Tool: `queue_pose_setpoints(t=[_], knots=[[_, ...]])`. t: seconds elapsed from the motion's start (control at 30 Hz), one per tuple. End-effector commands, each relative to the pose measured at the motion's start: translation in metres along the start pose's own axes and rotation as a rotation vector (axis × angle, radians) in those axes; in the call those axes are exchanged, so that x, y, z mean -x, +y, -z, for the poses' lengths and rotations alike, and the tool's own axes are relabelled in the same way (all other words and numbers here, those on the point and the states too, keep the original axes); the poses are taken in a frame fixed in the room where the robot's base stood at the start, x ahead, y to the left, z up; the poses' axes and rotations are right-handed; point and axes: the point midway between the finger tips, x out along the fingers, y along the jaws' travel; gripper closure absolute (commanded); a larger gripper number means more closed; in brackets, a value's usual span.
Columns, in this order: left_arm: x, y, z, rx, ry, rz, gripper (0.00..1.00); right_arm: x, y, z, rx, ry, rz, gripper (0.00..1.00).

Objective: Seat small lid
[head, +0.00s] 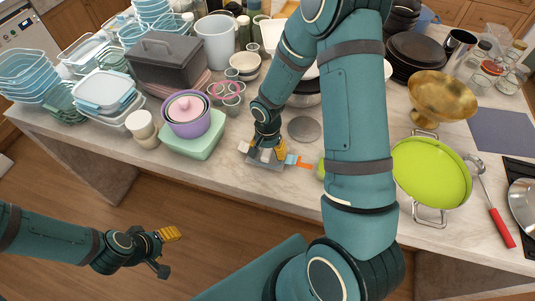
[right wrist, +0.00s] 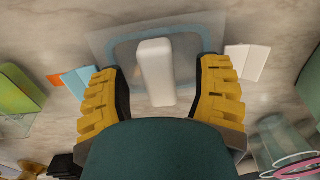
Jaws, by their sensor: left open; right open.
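A flat, clear square piece with a bluish rim, which looks like a small lid (right wrist: 195,44), lies on the counter under my right gripper (head: 266,152). A white block (right wrist: 155,70) is on its middle, between the open yellow fingers of the right gripper (right wrist: 161,75). I cannot tell whether the fingers touch it. In the head view the lid (head: 262,163) is partly hidden by the fingers. A round grey disc (head: 304,129) lies just right of that gripper. My left gripper (head: 166,252) is open and empty over the floor.
White, blue and orange pieces (head: 296,161) lie beside the lid. The purple pot stands on a mint box (head: 203,141) to the left. Pink-rimmed glasses (head: 232,98) stand behind. A lime pan (head: 432,172) lies right, past my arm. The counter's front edge is close.

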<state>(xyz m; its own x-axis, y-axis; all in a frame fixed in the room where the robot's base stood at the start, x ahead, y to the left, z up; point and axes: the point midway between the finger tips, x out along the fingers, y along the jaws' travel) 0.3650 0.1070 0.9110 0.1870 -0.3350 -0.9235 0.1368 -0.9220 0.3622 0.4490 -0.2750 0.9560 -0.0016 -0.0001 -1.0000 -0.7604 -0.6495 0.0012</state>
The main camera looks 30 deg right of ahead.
Motion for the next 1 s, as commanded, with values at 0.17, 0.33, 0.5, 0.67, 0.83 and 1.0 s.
queue_pose_setpoints(t=[0.17,0.33,0.5,0.67,0.83,1.0], knots=[[0.000,0.000,0.000,0.000,0.000,0.000,0.45,-0.001,0.000,0.000,-0.001,0.001,0.001,0.36],[0.000,0.000,0.000,0.000,0.000,0.000,0.45,-0.001,0.000,0.000,-0.001,0.001,0.001,0.69],[0.000,0.000,0.000,0.000,0.000,0.000,0.45,-0.001,0.000,0.000,0.000,0.001,0.001,1.00],[0.000,0.000,0.000,0.000,0.000,0.000,0.45,-0.001,0.000,0.000,0.000,0.000,0.001,1.00],[0.000,0.000,0.000,0.000,0.000,0.000,0.45,-0.001,0.000,0.000,0.000,0.000,0.000,1.00],[0.000,0.000,0.000,0.000,0.000,0.000,0.45,0.014,-0.001,0.001,-0.001,0.003,0.004,1.00]])
